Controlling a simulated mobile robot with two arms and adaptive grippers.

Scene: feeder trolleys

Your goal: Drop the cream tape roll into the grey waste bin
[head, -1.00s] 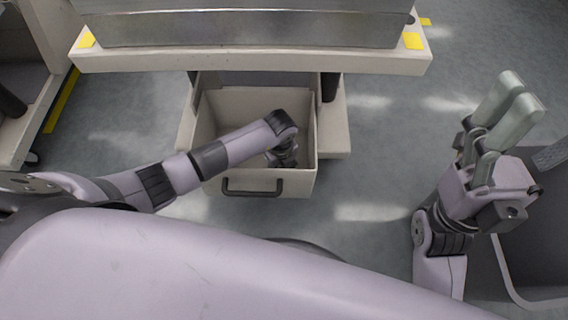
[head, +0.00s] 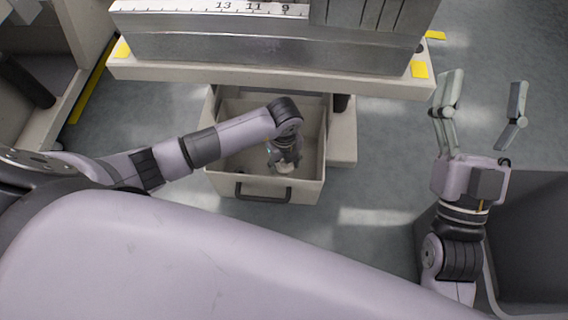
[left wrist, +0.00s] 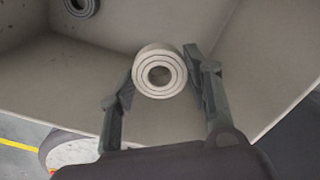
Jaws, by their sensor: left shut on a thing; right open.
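The cream tape roll (left wrist: 160,72) is between the two fingers of my left gripper (left wrist: 160,80) in the left wrist view, its ringed face toward the camera. In the head view my left gripper (head: 285,165) is shut and points down inside the cream drawer (head: 308,191); the roll is hard to make out there. The grey waste bin, a dark grey open container (head: 535,235), stands at the lower right, partly out of frame. My right gripper (head: 484,92) is open and empty beside the bin's far left corner, fingers spread and pointing up the picture.
A second, greyer roll (left wrist: 82,6) lies in the drawer. A trolley shelf (head: 270,77) with a metal top and numbered scale overhangs the drawer's back. Another trolley (head: 75,50) stands at the far left. The floor (head: 385,170) between drawer and right arm is clear.

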